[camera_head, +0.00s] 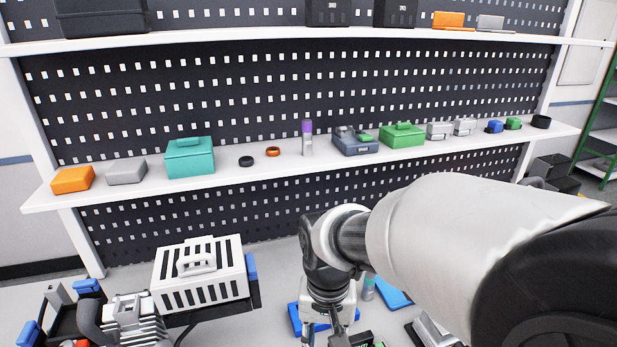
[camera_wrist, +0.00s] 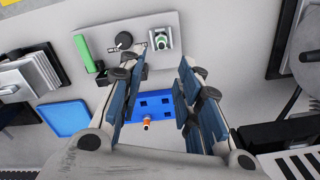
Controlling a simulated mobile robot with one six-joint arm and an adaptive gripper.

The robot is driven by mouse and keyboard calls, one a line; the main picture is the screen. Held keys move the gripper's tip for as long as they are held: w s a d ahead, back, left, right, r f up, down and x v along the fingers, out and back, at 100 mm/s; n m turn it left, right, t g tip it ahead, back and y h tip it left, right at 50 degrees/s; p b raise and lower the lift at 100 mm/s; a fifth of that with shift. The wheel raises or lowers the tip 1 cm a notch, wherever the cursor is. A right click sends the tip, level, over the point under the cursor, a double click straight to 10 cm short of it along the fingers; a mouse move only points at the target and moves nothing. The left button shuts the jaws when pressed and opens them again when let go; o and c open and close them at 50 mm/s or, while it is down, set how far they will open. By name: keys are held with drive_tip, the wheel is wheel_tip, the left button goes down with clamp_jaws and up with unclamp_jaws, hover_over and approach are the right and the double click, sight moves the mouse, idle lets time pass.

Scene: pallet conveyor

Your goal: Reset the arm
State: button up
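My arm extends from the right side of the head view towards the middle and bends down at its wrist. My gripper (camera_wrist: 165,68) points down at the work surface, with its two fingers apart and nothing between them. In the wrist view, a blue block with square holes (camera_wrist: 182,112) lies beneath the fingers, partly hidden by them. A small orange and white piece (camera_wrist: 147,124) shows at that block. In the head view the gripper is at the bottom edge, partly cut off, in front of the shelf.
A white shelf (camera_head: 290,179) with several boxes and small parts spans the back. A white slotted case (camera_head: 225,290) stands left of my gripper.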

drive_tip(key=s+d+r+n+t, duration=0.1)
drive_tip(key=s+d+r+t, duration=0.3)
drive_tip(key=s+d+r, duration=0.5)
drive_tip(key=s+d, duration=0.1)
drive_tip(key=s, duration=0.3)
drive_tip(key=shift+s+d+r+t, duration=0.2)
drive_tip(key=shift+d+t, duration=0.1)
drive_tip(key=shift+o, duration=0.4)
idle(1.1)
